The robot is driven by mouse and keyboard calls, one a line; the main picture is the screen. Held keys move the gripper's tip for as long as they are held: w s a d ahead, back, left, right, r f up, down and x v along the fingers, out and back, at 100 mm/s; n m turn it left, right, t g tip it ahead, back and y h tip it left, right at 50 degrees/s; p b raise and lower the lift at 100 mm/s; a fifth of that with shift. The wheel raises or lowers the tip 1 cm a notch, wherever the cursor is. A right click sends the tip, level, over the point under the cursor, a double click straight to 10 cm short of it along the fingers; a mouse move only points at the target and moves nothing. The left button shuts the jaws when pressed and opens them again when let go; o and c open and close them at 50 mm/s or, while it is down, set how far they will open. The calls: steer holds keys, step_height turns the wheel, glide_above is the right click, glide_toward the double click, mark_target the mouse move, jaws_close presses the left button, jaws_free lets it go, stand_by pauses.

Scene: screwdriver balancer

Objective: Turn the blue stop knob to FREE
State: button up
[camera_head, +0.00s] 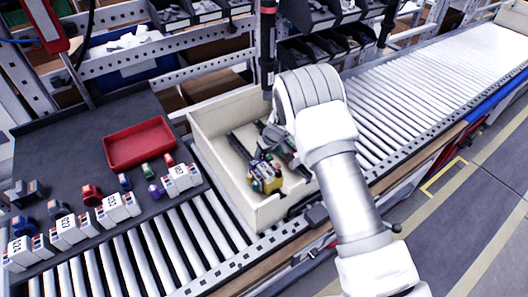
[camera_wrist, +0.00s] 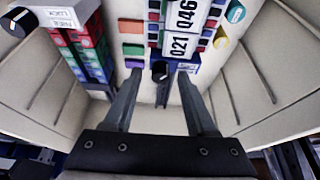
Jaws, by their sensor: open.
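In the wrist view my gripper (camera_wrist: 160,78) is open, its two dark fingers apart and pointing into a beige bin. A small dark knob-like part (camera_wrist: 160,70) with blue beside it shows between the fingertips; I cannot tell whether they touch it or whether it is the stop knob. At the top left a white plate (camera_wrist: 62,18) carries lettering that seems to read LOCK and FREE. A dark round knob (camera_wrist: 18,21) is beside it; its setting is not readable. In the head view my gripper (camera_head: 268,140) reaches into the beige bin (camera_head: 215,165), partly hidden by my arm.
The bin's walls rise close around my gripper. Coloured blocks and white labelled modules (camera_wrist: 185,25) crowd the upper wrist view. In the head view, a red tray (camera_head: 139,143) and several modules and knobs lie on the dark table left. The roller conveyor (camera_head: 430,85) is clear at right.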

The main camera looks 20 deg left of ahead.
steer(key=shift+c, duration=0.4)
jaws_close()
steer(key=shift+m, duration=0.3)
steer(key=m, duration=0.2)
steer(key=m+t+h, duration=0.1)
steer(key=shift+s+a+m+h+b, duration=0.1)
steer(key=shift+a+m+h+b, duration=0.1)
steer(key=shift+m+h+b, duration=0.15)
steer(key=m, duration=0.2)
steer(key=m+h+b, duration=0.1)
steer(key=m, duration=0.1)
steer(key=shift+a+f+m+t+h, duration=0.1)
steer(key=shift+f+m+t+h, duration=0.05)
steer(key=shift+m+t+h, duration=0.15)
steer(key=m+h+b, duration=0.1)
steer(key=m+b, duration=0.1)
steer(key=m+h+b, duration=0.1)
steer(key=m, duration=0.2)
steer(key=shift+a+f+b, duration=0.1)
steer(key=shift+b, duration=0.3)
steer(key=shift+m+g+h+b, duration=0.55)
steer(key=shift+m+b, duration=0.85)
steer(key=shift+m, duration=0.55)
steer(key=shift+r, duration=0.2)
